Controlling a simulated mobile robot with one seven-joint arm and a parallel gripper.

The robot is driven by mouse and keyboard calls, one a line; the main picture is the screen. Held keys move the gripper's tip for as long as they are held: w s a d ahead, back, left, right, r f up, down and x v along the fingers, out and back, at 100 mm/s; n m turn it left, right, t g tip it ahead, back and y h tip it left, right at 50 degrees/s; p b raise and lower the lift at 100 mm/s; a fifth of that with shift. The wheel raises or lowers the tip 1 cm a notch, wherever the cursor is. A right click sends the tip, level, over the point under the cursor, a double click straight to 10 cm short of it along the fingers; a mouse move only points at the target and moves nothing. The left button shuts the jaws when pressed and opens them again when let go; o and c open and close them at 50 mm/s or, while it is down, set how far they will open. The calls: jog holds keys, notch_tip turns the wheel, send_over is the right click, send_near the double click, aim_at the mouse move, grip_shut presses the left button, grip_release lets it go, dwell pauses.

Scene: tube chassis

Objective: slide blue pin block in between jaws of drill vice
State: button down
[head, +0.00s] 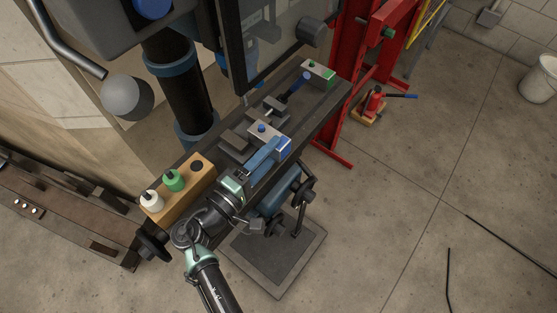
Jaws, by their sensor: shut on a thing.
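The blue pin block (270,133) is a silver block with a blue pin on top and a blue end face. It is at the drill vice, on the dark drill table. My gripper (273,147) comes from the lower left with its blue fingers shut on the block's near side; the fingers hide part of it.
A similar block with a green pin (318,71) sits at the table's far end. The dark drill column (183,90) and a clear guard (272,40) rise behind the vice. A red press frame (350,75) stands to the right.

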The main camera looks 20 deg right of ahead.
aim_at(258, 143)
jog(key=shift+w+a+b, duration=0.5)
jog(key=shift+w+b, duration=0.1)
jog(key=shift+w, duration=0.15)
jog(key=shift+w+a+b, duration=0.45)
jog(key=shift+w+b, duration=0.1)
jog(key=shift+w, duration=0.15)
jog(key=shift+a+r, duration=0.1)
jog(key=shift+r, duration=0.05)
